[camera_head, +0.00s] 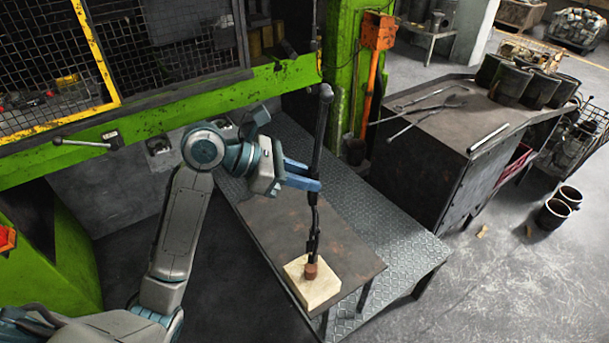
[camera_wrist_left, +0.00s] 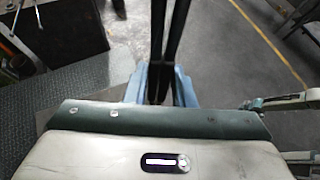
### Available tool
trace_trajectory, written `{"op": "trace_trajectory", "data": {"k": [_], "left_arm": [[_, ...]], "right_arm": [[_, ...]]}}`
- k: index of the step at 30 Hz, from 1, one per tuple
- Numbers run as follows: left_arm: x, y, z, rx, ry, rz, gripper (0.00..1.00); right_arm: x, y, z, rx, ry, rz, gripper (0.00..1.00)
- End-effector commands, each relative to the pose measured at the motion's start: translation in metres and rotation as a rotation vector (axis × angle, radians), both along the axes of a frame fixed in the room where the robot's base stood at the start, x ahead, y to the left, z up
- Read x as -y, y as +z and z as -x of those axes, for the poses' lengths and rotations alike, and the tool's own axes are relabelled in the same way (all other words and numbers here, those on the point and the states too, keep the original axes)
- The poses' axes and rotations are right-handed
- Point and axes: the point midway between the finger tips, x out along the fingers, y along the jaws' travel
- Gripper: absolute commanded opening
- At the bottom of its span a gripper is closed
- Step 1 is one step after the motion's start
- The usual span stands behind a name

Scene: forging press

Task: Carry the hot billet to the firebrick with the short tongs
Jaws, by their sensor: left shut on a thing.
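My left gripper (camera_head: 304,178) is shut on the short tongs (camera_head: 319,135), dark and held nearly upright. In the left wrist view the tongs (camera_wrist_left: 175,38) run up from between the blue fingers (camera_wrist_left: 167,88). The tongs' lower jaws are at the reddish-brown billet (camera_head: 311,272), a short cylinder. The billet is over the middle of the pale firebrick (camera_head: 321,294); I cannot tell whether it rests on it or hangs just above. The billet does not visibly glow. Grey arm parts, seemingly my right arm, show at the right of the left wrist view; their gripper state is unclear.
The firebrick lies at the near end of a brown plate (camera_head: 342,246) on a checkered metal bench (camera_head: 395,248). A dark cabinet (camera_head: 437,160) carrying other tongs (camera_head: 415,123) stands to the right. The green press (camera_head: 160,115) is behind my left arm. Floor at lower right is open.

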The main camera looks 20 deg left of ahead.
Motion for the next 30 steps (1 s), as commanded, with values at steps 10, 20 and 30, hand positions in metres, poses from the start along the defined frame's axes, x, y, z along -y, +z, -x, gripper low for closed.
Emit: {"op": "trace_trajectory", "data": {"k": [10, 20, 30], "left_arm": [[0.000, 0.012, 0.000, 0.005, 0.000, 0.001, 0.00], [0.000, 0.036, 0.000, 0.005, -0.001, 0.001, 0.00], [0.000, 0.041, 0.000, 0.002, 0.000, 0.001, 0.00]], "right_arm": [[-0.002, 0.000, 0.000, 0.000, -0.001, -0.002, 0.00], [-0.002, 0.000, 0.000, 0.000, -0.001, -0.002, 0.00], [-0.002, 0.000, 0.000, 0.000, -0.001, -0.002, 0.00]]}}
